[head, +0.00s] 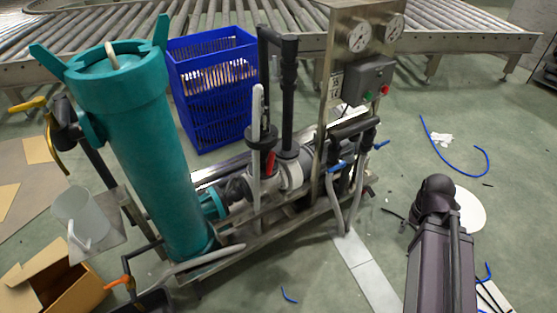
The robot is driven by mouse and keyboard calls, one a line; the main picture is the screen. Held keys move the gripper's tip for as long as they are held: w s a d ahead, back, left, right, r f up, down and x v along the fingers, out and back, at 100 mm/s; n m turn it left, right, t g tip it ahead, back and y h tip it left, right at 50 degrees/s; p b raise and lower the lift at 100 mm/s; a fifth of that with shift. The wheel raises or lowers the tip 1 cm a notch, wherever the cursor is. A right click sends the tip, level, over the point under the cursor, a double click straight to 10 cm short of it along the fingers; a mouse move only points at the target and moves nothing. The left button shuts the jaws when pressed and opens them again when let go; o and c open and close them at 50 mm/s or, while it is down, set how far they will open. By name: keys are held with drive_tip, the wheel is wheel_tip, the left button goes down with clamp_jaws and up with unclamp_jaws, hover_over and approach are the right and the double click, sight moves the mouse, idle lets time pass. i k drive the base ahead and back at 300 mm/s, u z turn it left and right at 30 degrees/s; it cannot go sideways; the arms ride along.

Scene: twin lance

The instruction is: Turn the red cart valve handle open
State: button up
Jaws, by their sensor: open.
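A small red handle (270,164) stands upright low in the middle of the cart (255,235), between a pale hose and a grey pump body. It looks like the red cart valve handle, but it is small and partly crowded by pipes, so its exact turn position cannot be told. My dark arm (440,250) rises from the lower right, well to the right of the cart and apart from the handle. My gripper cannot be made out in the head view.
A tall teal filter housing (145,150) fills the cart's left end. A gauge panel (345,60) stands at its right. A blue crate (215,90) and roller conveyor (450,38) are behind. A cardboard box (55,275) lies front left. Floor between cart and arm is mostly clear.

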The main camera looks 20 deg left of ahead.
sight(270, 159)
drive_tip(key=z, duration=0.05)
drive_tip(key=k, duration=1.6)
drive_tip(key=u, duration=1.25)
drive_tip(key=i, duration=1.05)
drive_tip(key=z, duration=0.05)
